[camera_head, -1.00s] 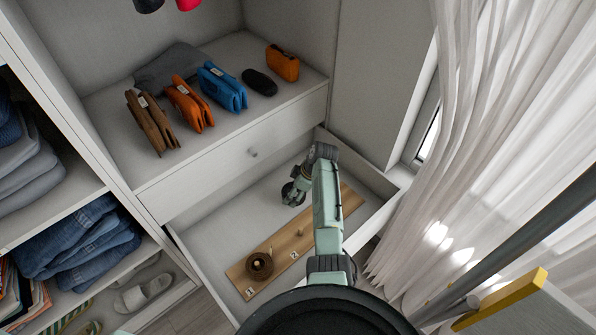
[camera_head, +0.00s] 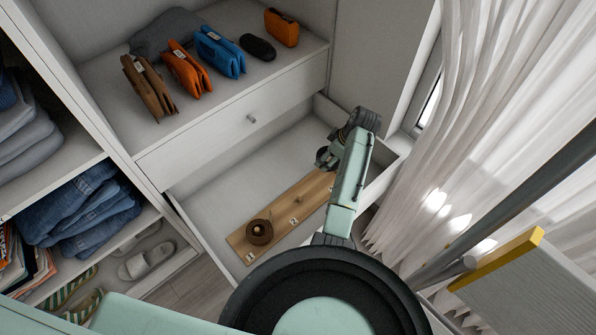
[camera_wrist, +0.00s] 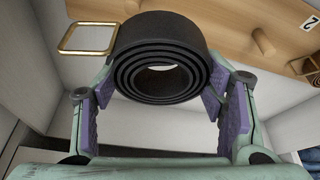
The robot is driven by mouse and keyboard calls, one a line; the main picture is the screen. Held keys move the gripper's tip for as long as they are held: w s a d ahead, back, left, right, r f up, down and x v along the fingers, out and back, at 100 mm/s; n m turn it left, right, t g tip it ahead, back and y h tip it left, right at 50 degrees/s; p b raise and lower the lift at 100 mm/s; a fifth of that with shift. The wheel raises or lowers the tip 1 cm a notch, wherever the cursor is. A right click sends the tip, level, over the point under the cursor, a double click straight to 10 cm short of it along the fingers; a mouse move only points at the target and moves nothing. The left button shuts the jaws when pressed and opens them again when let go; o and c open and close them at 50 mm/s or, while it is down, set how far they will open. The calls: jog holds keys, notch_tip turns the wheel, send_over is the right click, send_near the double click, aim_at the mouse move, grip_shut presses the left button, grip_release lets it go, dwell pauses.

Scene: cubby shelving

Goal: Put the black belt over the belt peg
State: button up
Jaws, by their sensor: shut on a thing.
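In the wrist view, my gripper (camera_wrist: 163,105) is shut on the coiled black belt (camera_wrist: 160,50), with a purple pad against each side of the coil. The belt's square brass buckle (camera_wrist: 88,38) sticks out to the left. Beyond it is a wooden board (camera_wrist: 235,25) with a bare wooden peg (camera_wrist: 263,41) near the number 2. The board (camera_head: 275,222) lies on the drawer floor. A brown coiled belt (camera_head: 259,232) sits around a peg at its near-left end.
The open drawer's walls (camera_head: 205,242) surround the board. Above it, a shelf (camera_head: 205,105) holds several wallets, a dark oval case (camera_head: 258,47) and an orange pouch (camera_head: 281,27). White curtains (camera_head: 470,110) hang at the right. Folded jeans (camera_head: 80,215) fill a cubby at left.

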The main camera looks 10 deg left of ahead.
jog(key=shift+m, duration=0.6)
jog(key=d, duration=0.1)
jog(key=w+d+r, duration=0.1)
jog(key=w+d, duration=0.1)
jog(key=shift+d+r+b, duration=0.2)
jog(key=shift+d+b, duration=0.1)
jog(key=shift+f+b, duration=3.45)
jog(key=shift+f, duration=1.2)
jog(key=o, duration=1.4)
jog(key=shift+c, duration=0.2)
jog(key=shift+s, duration=0.1)
jog(key=v, duration=1.2)
jog(key=shift+s, duration=0.2)
jog(key=shift+d, duration=0.1)
